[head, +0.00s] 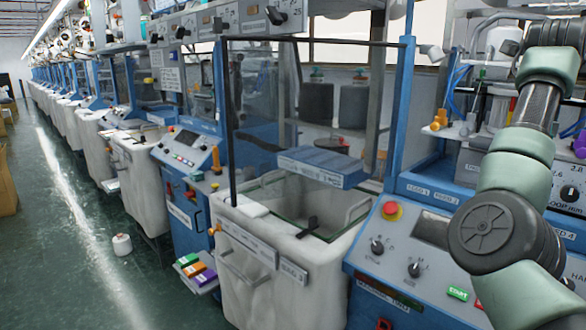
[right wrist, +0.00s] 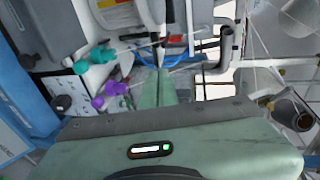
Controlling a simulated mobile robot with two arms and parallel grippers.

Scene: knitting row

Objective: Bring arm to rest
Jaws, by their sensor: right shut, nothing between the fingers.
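My right arm (head: 515,160) rises along the right side of the head view, with pale green links and dark joints. It stands in front of the blue machine panel at the right. My right gripper (right wrist: 160,72) shows in the right wrist view with its pale green fingers close together, shut and empty. Cables, tools and machine parts lie beyond its fingertips. In the head view I cannot make out the right gripper. My left arm and left gripper are not in view.
A knitting machine with a blue frame and clear panel (head: 300,100) stands ahead, above a white bin (head: 255,285). A blue control panel (head: 400,255) is at front right, close to my arm. The green floor aisle (head: 60,230) is mostly clear, with a white cone (head: 122,245) on it.

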